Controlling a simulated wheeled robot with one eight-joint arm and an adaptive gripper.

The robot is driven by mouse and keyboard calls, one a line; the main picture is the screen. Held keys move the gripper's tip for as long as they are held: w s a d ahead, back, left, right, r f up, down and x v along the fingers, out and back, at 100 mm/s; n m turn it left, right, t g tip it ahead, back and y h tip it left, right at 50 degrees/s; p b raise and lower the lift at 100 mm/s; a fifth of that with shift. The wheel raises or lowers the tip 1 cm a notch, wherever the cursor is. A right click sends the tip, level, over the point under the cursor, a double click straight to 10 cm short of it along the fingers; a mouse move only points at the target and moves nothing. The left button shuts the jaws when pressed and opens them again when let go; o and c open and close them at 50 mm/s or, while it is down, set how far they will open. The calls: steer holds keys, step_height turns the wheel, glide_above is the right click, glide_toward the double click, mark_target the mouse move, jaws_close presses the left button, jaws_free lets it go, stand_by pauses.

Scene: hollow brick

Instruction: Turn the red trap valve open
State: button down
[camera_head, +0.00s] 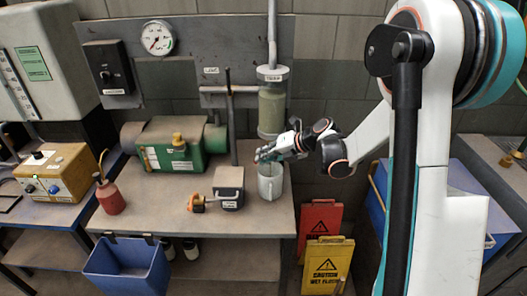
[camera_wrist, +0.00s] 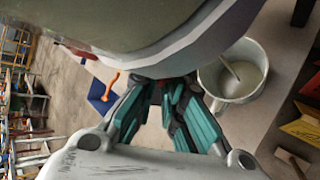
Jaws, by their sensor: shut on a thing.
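The trap (camera_head: 272,108), a grey-green labelled cylinder, hangs from a pipe on the back wall. Its pale underside (camera_wrist: 150,45) fills the top of the wrist view. My gripper (camera_head: 262,155) is just below the trap, above the mug. In the wrist view its teal fingers (camera_wrist: 165,88) come together under the trap's rim. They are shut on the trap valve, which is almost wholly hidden. A little red shows around the fingers, but the valve's angle cannot be made out. A white mug (camera_head: 271,188) stands on the bench under the trap; the wrist view shows a pale rod-like shape inside it (camera_wrist: 252,78).
A grey box (camera_head: 228,186) with a tall dark lever stands left of the mug. A green machine (camera_head: 172,145) and a red oil can (camera_head: 110,196) are farther left. Red (camera_head: 320,220) and yellow (camera_head: 327,263) caution signs stand right of the bench (camera_head: 150,222).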

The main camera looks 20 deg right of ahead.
steer(key=shift+s+d+f+h, duration=0.1)
steer(key=shift+h, duration=0.4)
steer(key=shift+g, duration=0.3)
steer(key=c, duration=2)
jaws_free()
steer(key=shift+o, duration=0.2)
steer(key=v, duration=1.2)
